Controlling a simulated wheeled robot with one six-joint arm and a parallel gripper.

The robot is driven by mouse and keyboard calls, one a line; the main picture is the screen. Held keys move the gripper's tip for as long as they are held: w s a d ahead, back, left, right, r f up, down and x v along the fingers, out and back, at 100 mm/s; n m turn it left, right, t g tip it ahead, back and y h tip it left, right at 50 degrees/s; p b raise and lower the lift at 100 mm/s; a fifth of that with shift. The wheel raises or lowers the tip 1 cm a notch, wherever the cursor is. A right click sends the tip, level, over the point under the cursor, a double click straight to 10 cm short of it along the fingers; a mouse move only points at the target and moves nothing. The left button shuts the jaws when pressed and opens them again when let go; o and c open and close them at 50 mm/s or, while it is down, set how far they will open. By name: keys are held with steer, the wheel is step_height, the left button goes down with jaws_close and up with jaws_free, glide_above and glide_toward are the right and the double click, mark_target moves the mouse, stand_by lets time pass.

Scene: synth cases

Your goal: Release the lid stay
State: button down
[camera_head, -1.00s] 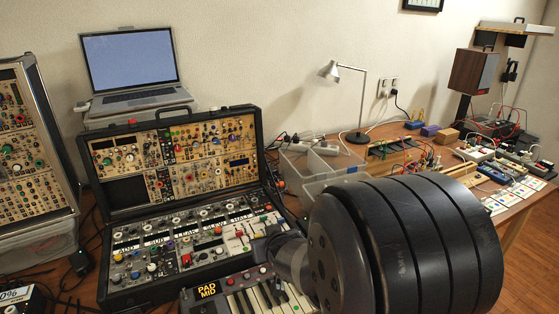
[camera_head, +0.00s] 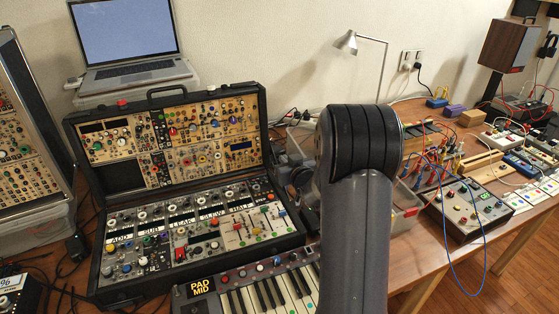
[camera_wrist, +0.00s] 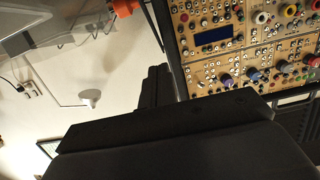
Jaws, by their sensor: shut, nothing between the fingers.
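The synth case (camera_head: 178,281) stands open on the table, its lid (camera_head: 165,104) tilted up and back with modules inside it. In the wrist view the lid's module panel (camera_wrist: 255,45) fills the upper right. My gripper (camera_wrist: 156,82) shows there as dark fingers, shut and empty, beside the lid's dark side edge. In the head view my arm stands at the right of the case, and its dark end is near the lid's lower right corner. I cannot make out the lid stay clearly; the right hinge area is dark and partly hidden by my arm.
A laptop (camera_head: 126,40) stands on a clear box behind the case. A keyboard (camera_head: 258,295) lies in front, close under my arm. A lamp (camera_head: 347,43), clear bins and a cabled box (camera_head: 474,211) are to the right. Another rack (camera_head: 28,140) is at the left.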

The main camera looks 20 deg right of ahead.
mark_target(276, 163)
steer(key=w+f, duration=0.1)
steer(key=w, duration=0.2)
steer(key=w+f, duration=0.1)
steer(key=shift+w+f+p, duration=0.25)
steer(key=shift+f+p, duration=0.05)
steer(key=shift+w+f, duration=0.5)
steer(key=shift+f, duration=0.25)
steer(key=w+f+g+p, duration=0.2)
steer(key=g+p, duration=0.1)
steer(key=p, duration=0.5)
steer(key=shift+w+f, duration=0.25)
steer(key=shift+w, duration=0.05)
steer(key=shift+w+f+g+p, duration=0.2)
steer(key=shift+f+g+p, duration=0.45)
steer(key=shift+p, duration=0.3)
steer(key=shift+r, duration=0.1)
